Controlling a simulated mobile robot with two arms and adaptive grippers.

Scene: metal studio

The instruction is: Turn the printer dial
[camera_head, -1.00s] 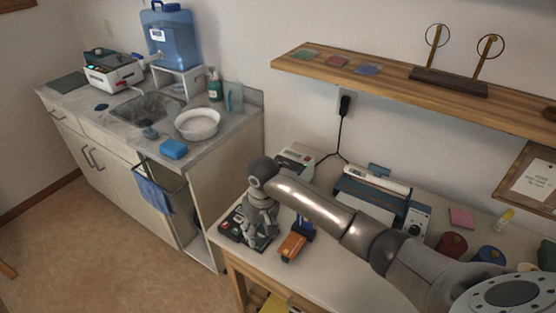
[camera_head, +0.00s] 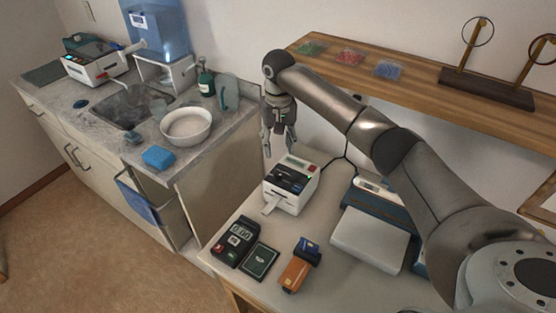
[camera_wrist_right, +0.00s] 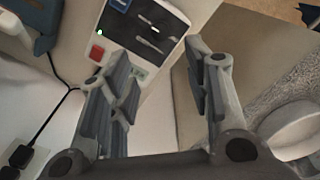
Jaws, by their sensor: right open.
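The printer (camera_head: 278,198) is a small white box with a dark top, a red button and a paper strip out of its front. It stands on the table by the wall. In the right wrist view the printer (camera_wrist_right: 172,17) is at the top, with its red button and a green light. I cannot clearly make out a dial on it. My right gripper (camera_head: 279,152) is open and empty, pointing down above and behind the printer, apart from it. Its two fingers also show in the right wrist view (camera_wrist_right: 157,62). My left gripper is not in view.
A card terminal (camera_head: 232,243), a dark green pad (camera_head: 261,261) and an orange object (camera_head: 294,272) lie in front of the printer. A grey-topped blue device (camera_head: 368,238) stands to its right. The wooden shelf (camera_head: 420,85) hangs near my arm. A sink counter (camera_head: 95,125) is at left.

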